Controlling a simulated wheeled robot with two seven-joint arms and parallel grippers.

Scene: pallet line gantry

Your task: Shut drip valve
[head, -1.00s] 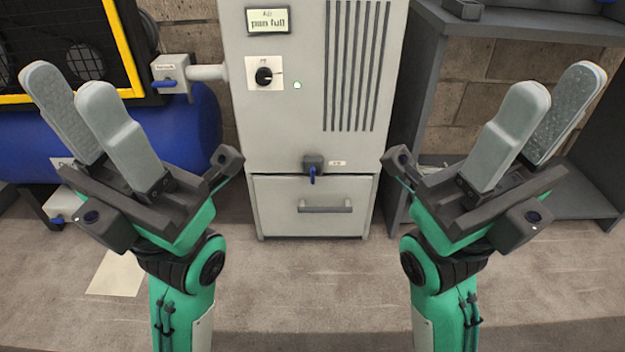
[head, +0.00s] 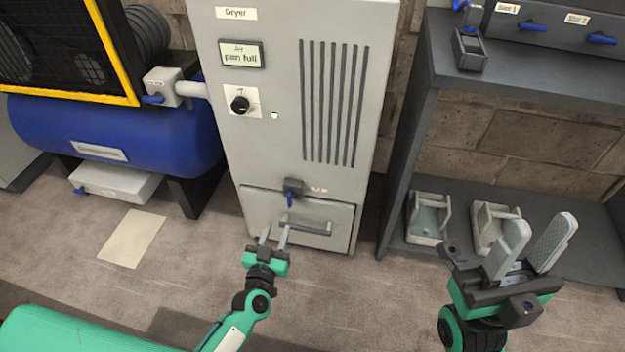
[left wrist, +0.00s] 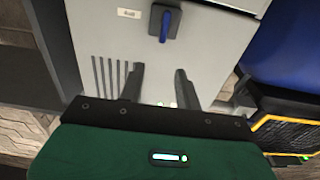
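The likely drip valve is a dark block with a blue lever (head: 290,190) on the lower front of the grey dryer (head: 237,60); its small label is too blurred to read. The lever points down in the head view. It also shows in the left wrist view (left wrist: 164,24), where the picture is turned over, beyond my fingertips. My left gripper (head: 274,236) is open and empty, below and slightly left of the valve, apart from it. Its two spread fingers also show in the left wrist view (left wrist: 158,82). My right gripper (head: 532,246) is open and empty before the shelf.
A drawer handle (head: 305,229) sits just below the valve. A blue tank (head: 115,130) with another blue-levered valve (head: 164,88) stands left. A dark shelf (head: 400,150) stands right, holding two trays (head: 428,220) and a box with blue levers (head: 560,28). Floor before the dryer is mostly clear.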

